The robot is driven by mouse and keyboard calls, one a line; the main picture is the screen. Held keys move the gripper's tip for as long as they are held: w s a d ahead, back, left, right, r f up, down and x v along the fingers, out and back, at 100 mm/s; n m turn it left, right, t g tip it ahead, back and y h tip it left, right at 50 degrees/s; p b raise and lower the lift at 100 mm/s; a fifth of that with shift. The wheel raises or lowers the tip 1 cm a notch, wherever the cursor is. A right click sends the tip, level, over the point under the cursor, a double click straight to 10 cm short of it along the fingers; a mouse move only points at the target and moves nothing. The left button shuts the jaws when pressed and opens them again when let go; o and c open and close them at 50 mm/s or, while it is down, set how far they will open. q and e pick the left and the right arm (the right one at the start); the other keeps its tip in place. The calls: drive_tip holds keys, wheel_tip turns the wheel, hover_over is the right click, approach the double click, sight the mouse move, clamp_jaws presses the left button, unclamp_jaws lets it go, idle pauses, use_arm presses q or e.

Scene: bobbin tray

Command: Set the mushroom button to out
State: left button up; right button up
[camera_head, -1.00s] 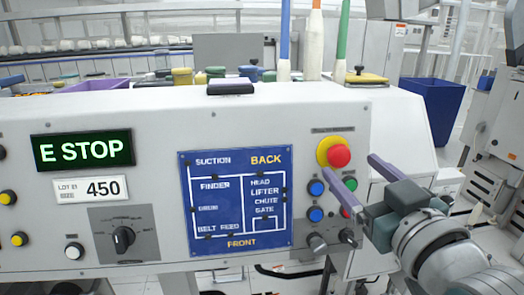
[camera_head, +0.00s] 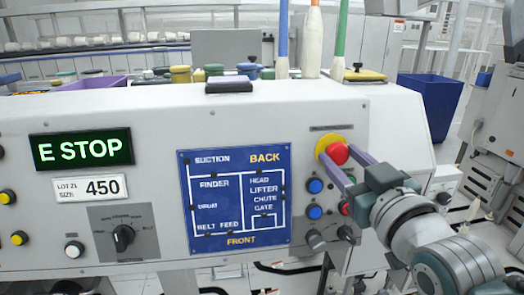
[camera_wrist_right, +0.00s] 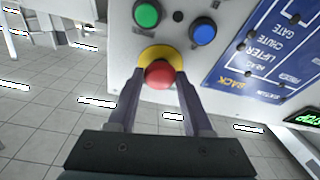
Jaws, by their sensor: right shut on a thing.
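The red mushroom button (camera_head: 338,152) sits on a yellow ring (camera_head: 324,146) at the upper right of the grey machine panel. My right gripper (camera_head: 342,158) reaches in from the right, with a purple finger on either side of the button's red head. In the right wrist view the red button (camera_wrist_right: 159,74) lies between the tips of the two fingers of the right gripper (camera_wrist_right: 160,90), in front of the yellow ring (camera_wrist_right: 161,54). The display (camera_head: 82,150) reads E STOP. My left gripper is not in view.
Blue buttons (camera_head: 315,186) and dark knobs (camera_head: 316,239) lie below the mushroom button, close to the right gripper. A blue diagram plate (camera_head: 235,200) is to the left. A green button (camera_wrist_right: 147,13) shows in the right wrist view. A blue bin (camera_head: 431,105) stands behind at right.

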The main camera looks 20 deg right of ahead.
clamp_jaws()
